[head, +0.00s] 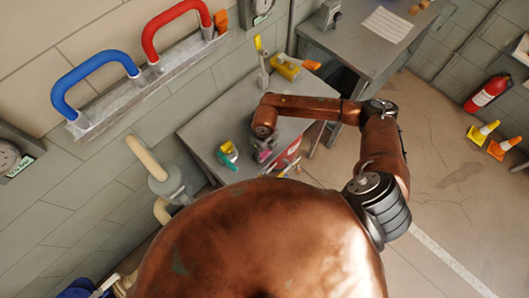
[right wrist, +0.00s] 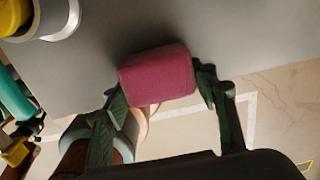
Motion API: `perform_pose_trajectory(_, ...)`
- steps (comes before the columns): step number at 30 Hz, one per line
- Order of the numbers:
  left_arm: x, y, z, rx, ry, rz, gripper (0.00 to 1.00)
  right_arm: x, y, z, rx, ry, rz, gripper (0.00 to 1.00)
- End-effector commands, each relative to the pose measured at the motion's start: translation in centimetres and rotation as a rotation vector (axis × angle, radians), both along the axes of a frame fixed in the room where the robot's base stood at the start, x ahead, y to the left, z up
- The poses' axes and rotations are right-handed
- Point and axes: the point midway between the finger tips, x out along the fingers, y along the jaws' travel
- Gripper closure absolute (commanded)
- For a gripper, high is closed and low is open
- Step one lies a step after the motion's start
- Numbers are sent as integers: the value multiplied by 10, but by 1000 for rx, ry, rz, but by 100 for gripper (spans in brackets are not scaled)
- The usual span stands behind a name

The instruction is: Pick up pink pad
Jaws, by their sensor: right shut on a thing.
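The pink pad (right wrist: 158,77) is a small block with rounded edges. In the right wrist view it sits between the two dark green fingers of my right gripper (right wrist: 165,92), which is shut on it. The grey tabletop is behind it; I cannot tell whether the pad touches it. In the head view the pad (head: 264,156) is a small pink patch at the front part of the grey table (head: 200,122), mostly hidden under my right gripper (head: 262,147). My left gripper is not in view.
A yellow and teal object (head: 228,152) stands on the table left of my right gripper. A yellow object (head: 285,67) is at the table's back. Blue (head: 95,62) and red (head: 175,20) handles are on the wall. A fire extinguisher (head: 488,92) and cones (head: 483,132) are right.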

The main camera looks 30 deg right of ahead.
Motion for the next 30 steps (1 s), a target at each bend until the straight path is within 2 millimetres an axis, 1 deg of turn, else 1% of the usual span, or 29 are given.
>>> perform_pose_trajectory(4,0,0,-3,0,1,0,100,1,0,13,1,-4,2,63)
perform_pose_trajectory(7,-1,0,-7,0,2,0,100,1,0,28,1,-5,2,63)
perform_pose_trajectory(11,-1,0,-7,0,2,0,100,-18,15,55,3,-4,7,63)
perform_pose_trajectory(15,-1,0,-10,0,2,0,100,-40,31,88,4,-5,8,63)
perform_pose_trajectory(18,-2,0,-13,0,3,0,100,-63,46,98,3,-2,9,63)
perform_pose_trajectory(24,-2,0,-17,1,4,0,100,-95,69,116,3,-1,6,63)
perform_pose_trajectory(30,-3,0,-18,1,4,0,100,-110,79,125,1,-1,2,63)
